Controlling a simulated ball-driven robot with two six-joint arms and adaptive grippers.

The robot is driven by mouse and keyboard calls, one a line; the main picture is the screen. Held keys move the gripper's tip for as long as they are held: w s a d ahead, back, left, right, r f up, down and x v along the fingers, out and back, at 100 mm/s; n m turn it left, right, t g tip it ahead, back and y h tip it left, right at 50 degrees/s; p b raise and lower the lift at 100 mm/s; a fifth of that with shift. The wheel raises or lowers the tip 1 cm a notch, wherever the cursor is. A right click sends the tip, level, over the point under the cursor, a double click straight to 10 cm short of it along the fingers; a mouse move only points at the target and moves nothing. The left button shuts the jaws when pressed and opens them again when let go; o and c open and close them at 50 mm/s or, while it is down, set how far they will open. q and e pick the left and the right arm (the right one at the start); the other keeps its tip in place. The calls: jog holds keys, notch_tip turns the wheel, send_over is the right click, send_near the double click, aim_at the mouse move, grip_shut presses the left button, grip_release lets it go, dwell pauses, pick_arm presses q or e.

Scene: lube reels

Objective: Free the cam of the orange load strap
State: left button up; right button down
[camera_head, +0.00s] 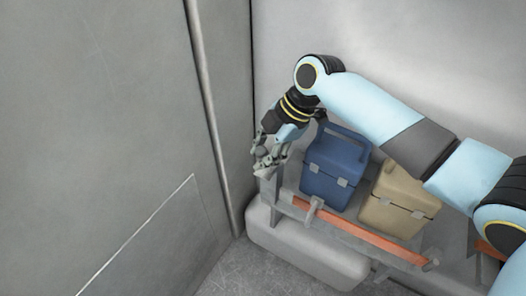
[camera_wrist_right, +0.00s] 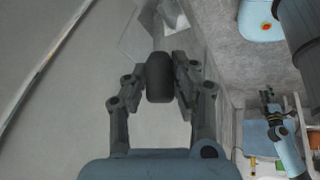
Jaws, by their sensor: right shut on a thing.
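The orange load strap (camera_head: 360,233) runs along the front of a grey rack, below two boxes. A grey bracket-like piece (camera_head: 314,209) sits over the strap near its left end; I cannot tell if this is the cam. My right gripper (camera_head: 264,165) is at the rack's left end, above and left of that piece. In the right wrist view its fingers (camera_wrist_right: 160,85) are shut on a dark rounded grip (camera_wrist_right: 159,77). What the grip joins is unclear. What looks like my left gripper (camera_wrist_right: 268,98) shows small at the right of that view; its jaws are too small to read.
A blue box (camera_head: 335,170) and a tan box (camera_head: 398,205) stand on the rack behind the strap. A pale rounded block (camera_head: 300,250) lies below the rack. A grey wall with a vertical pipe (camera_head: 207,110) rises at the left. Some floor (camera_head: 235,278) is clear in front.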

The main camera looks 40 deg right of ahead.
jog(key=shift+s+a+h+p, duration=0.2)
jog(key=shift+a+h+p, duration=0.2)
jog(key=shift+p, duration=0.1)
jog(key=shift+s+a+f+t+h+p, duration=0.1)
jog(key=shift+a+f+t+h+p, duration=0.1)
jog(key=shift+t+h+p, duration=0.3)
jog(key=shift+f, duration=0.15)
jog(key=c, duration=1.1)
grip_release()
jog(key=shift+o, duration=0.2)
jog(key=v, duration=1.2)
jog(key=shift+a, duration=0.2)
